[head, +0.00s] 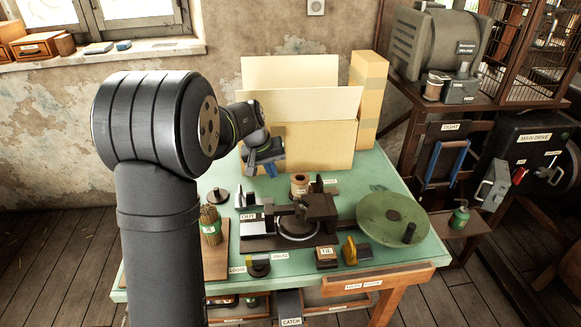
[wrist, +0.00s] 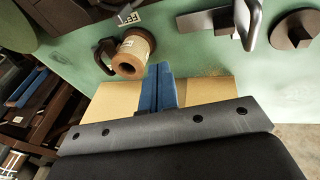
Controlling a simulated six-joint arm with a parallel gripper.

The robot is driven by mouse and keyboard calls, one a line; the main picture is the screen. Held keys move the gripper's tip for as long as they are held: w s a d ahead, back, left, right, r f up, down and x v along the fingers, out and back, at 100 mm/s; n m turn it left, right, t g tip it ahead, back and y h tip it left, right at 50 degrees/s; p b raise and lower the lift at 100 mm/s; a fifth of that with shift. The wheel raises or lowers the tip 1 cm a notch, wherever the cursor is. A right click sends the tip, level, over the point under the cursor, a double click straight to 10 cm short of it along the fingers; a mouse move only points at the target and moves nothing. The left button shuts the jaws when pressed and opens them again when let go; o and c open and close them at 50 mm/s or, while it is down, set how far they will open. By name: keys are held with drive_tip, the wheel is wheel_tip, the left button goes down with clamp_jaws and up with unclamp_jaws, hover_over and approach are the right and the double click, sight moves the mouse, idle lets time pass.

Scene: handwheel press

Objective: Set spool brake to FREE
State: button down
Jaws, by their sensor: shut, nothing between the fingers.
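A spool (head: 300,184) of brown thread stands at the back middle of the green table. In the wrist view the spool (wrist: 133,52) lies just left of my fingertips, apart from them. A small dark upright part (head: 318,184) stands right beside the spool; it also shows in the wrist view (wrist: 105,55). A white label (head: 330,181) lies by it, too small to read; the label (wrist: 130,18) is upside down in the wrist view. I cannot tell the brake's setting. My gripper (head: 268,168), with blue fingers, is shut and empty above the table; its fingers also show in the wrist view (wrist: 160,72).
A large open cardboard box (head: 305,140) stands behind my gripper. In front are the dark press (head: 318,212), a green handwheel (head: 375,218), a bundle of sticks (head: 210,225), and a yellow-black knob (head: 258,266) between small labels. A main drive box (head: 530,140) stands at right.

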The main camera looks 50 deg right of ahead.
drive_tip(key=s+d+r+h, duration=0.3)
drive_tip(key=s+d, duration=0.2)
drive_tip(key=s, duration=0.1)
hover_over(311, 191)
drive_tip(key=shift+m, duration=0.3)
wheel_tip(311, 191, down, 8)
drive_tip(key=shift+f, duration=0.1)
drive_tip(key=shift+s+d, duration=1.9)
